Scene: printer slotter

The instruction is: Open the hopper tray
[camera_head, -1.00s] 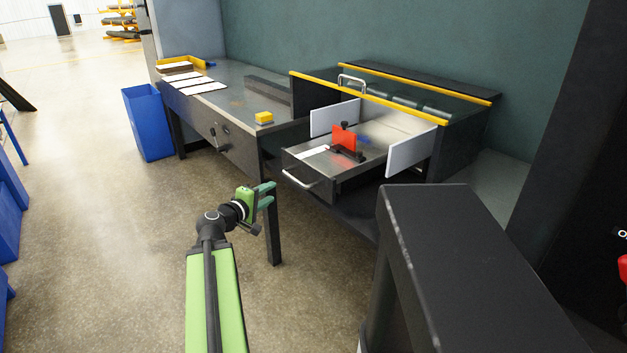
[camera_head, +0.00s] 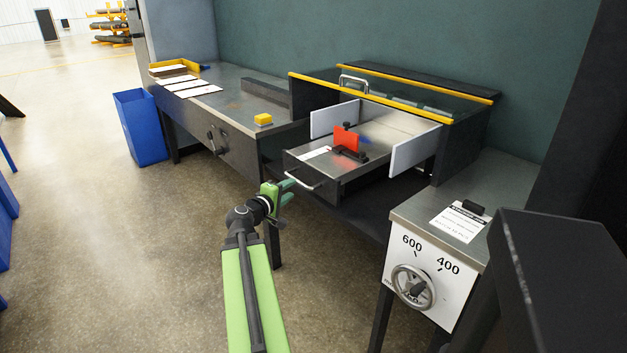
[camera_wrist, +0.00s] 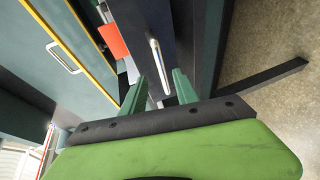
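The hopper tray (camera_head: 318,168) is a dark metal, drawer-like tray that sticks out from the front of the machine under a yellow-edged top. A bar handle (camera_head: 303,182) is on its front face. A red stop (camera_head: 346,139) and pale side plates (camera_head: 416,149) stand on or beside it. My gripper (camera_head: 288,191) is just below and left of the handle in the head view. In the wrist view its two green fingers (camera_wrist: 158,90) are open, with the pale handle (camera_wrist: 157,62) showing between and beyond them. Contact with the handle cannot be told.
A steel table (camera_head: 235,100) with a yellow block (camera_head: 264,119) and papers stands left of the tray. A cabinet (camera_head: 432,272) with a handwheel (camera_head: 413,287) and 600 and 400 marks stands right. A blue bin (camera_head: 139,127) is at left. The floor in front is clear.

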